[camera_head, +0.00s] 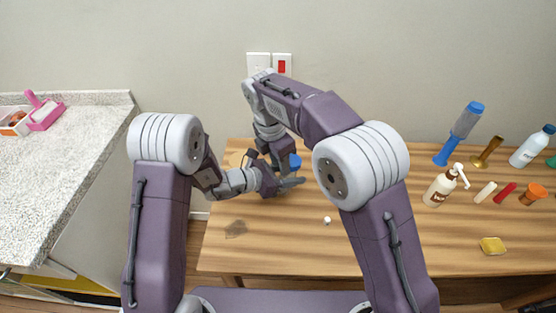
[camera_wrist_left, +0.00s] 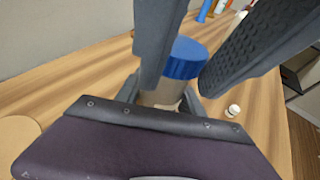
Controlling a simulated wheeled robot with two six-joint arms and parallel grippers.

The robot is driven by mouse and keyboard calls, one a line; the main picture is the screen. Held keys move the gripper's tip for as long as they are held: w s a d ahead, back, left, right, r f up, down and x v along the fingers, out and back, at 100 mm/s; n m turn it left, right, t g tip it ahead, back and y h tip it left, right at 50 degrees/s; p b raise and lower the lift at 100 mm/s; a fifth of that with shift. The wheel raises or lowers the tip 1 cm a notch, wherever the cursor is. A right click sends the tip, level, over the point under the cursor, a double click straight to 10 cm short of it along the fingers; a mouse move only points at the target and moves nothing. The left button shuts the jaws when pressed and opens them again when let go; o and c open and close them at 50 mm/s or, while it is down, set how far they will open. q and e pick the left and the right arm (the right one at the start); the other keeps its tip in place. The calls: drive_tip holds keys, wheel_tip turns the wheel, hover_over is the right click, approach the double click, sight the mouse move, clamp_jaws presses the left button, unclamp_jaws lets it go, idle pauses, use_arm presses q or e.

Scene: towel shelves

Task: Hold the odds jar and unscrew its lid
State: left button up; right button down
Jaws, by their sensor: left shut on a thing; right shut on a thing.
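The odds jar shows as a pale body (camera_wrist_left: 163,93) with a blue lid (camera_wrist_left: 183,58) in the left wrist view. In the head view its blue lid (camera_head: 295,161) shows behind my grippers; its body is mostly hidden. My left gripper (camera_head: 287,182) reaches in low from the left and is shut on the jar's body. The lid is on the jar, which looks upright. The finger contacts are partly hidden.
The wooden table (camera_head: 300,255) is clear in front, apart from a small white piece (camera_head: 327,220). A speckled counter (camera_head: 60,165) is left.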

sight(280, 176)
use_arm(q)
drive_tip(key=shift+w+a, duration=0.15)
drive_tip(key=shift+c, duration=0.2)
use_arm(e)
drive_tip(key=shift+s+d+f+n, duration=0.1)
drive_tip(key=shift+s+d+n, duration=0.05)
drive_tip(key=shift+d+n, duration=0.2)
use_arm(q)
drive_tip(key=shift+o, duration=0.2)
drive_tip(key=shift+c, duration=0.2)
drive_tip(key=o, duration=1.5)
drive_tip(key=shift+c, duration=0.2)
use_arm(e)
wheel_tip(280, 176, up, 7)
drive_tip(key=shift+n, duration=0.45)
drive_tip(key=shift+a+f, duration=0.1)
use_arm(q)
drive_tip(key=v, duration=0.8)
